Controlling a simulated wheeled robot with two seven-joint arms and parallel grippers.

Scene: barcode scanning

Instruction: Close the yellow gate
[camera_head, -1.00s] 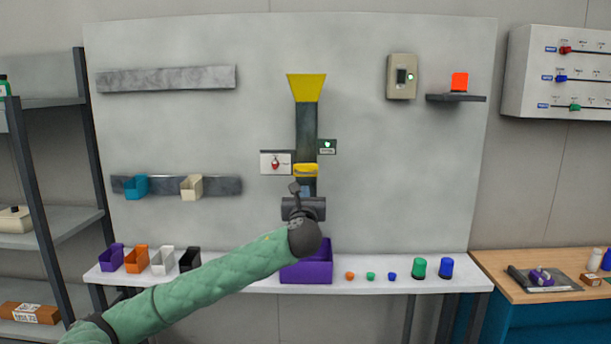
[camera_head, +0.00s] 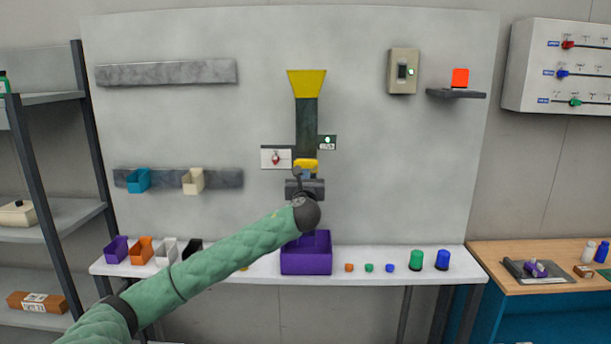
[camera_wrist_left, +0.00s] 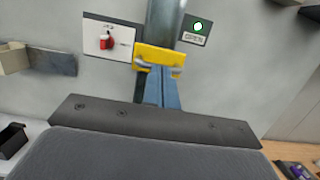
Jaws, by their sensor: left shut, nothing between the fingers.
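The yellow gate (camera_head: 306,165) sits across the lower part of the dark chute (camera_head: 306,125), below the yellow funnel (camera_head: 306,83). In the left wrist view the gate (camera_wrist_left: 158,57) is a yellow plate crossing the chute, with light grey parts along its lower edge. My left gripper (camera_head: 303,174) is shut and empty, with its fingertips at the gate. In the left wrist view the blue-grey fingers (camera_wrist_left: 163,80) reach up to the gate's lower front edge; I cannot tell whether they touch it. The chute's lower end is hidden behind my gripper. My right gripper is not in view.
A purple bin (camera_head: 306,258) stands on the white table under the chute. A panel with a red switch (camera_head: 276,158) is left of the gate; a small box with a green light (camera_head: 327,142) is right. Small coloured parts and bins line the table.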

